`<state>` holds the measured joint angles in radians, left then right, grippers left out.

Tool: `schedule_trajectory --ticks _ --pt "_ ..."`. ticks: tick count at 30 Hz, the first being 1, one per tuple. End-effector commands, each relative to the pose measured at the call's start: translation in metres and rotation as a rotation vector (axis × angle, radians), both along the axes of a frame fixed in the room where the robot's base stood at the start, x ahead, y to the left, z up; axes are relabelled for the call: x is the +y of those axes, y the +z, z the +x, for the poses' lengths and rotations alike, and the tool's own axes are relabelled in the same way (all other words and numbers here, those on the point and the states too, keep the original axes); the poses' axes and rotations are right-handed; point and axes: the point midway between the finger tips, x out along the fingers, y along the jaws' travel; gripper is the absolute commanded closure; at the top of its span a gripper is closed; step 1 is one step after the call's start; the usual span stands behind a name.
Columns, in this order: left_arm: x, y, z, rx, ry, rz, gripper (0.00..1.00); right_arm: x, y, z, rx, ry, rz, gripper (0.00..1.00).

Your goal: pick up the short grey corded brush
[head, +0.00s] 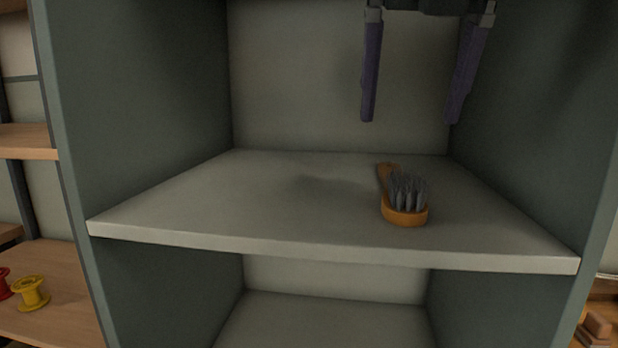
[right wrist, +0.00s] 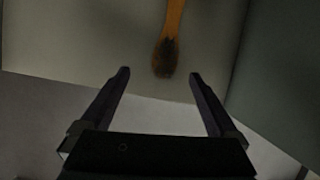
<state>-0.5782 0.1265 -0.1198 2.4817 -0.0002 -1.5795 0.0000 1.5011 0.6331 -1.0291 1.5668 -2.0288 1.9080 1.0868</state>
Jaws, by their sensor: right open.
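The brush (head: 404,212) has an orange-brown wooden body with short grey bristles pointing up. It lies on the grey shelf board (head: 290,236), right of the middle, with its handle toward the back and its bristled head toward the front edge. My right gripper (head: 412,118) is open and empty, high above the shelf, with its two purple fingers pointing down. In the right wrist view the brush (right wrist: 164,56) shows beyond and between the spread fingertips (right wrist: 158,73), apart from them. No cord can be made out on the brush. My left gripper is not in view.
The cabinet's left side wall (head: 140,100) and right side wall (head: 545,120) close in the shelf. A back panel (head: 300,80) stands behind. The left part of the shelf is clear.

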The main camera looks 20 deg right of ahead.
Motion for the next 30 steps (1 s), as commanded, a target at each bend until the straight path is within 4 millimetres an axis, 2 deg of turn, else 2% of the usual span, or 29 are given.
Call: schedule_trajectory --ticks 6,12,17,21,29,30 --pt "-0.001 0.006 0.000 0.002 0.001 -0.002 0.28 -0.008 -0.029 0.010 0.007 -0.012 -0.009 0.04" --pt "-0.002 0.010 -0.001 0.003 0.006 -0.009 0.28 -0.011 -0.045 0.015 0.005 -0.008 -0.008 0.04" --pt "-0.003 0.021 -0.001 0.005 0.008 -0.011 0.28 -0.019 -0.069 0.018 0.007 -0.008 -0.009 0.04" --pt "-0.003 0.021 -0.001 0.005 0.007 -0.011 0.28 -0.021 -0.086 0.026 0.005 -0.007 -0.007 0.04" --pt "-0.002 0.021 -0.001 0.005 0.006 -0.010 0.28 -0.021 -0.089 0.027 0.001 -0.005 -0.007 0.04" --pt "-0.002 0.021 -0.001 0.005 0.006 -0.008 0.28 -0.021 -0.089 0.027 0.001 -0.005 -0.007 0.08"
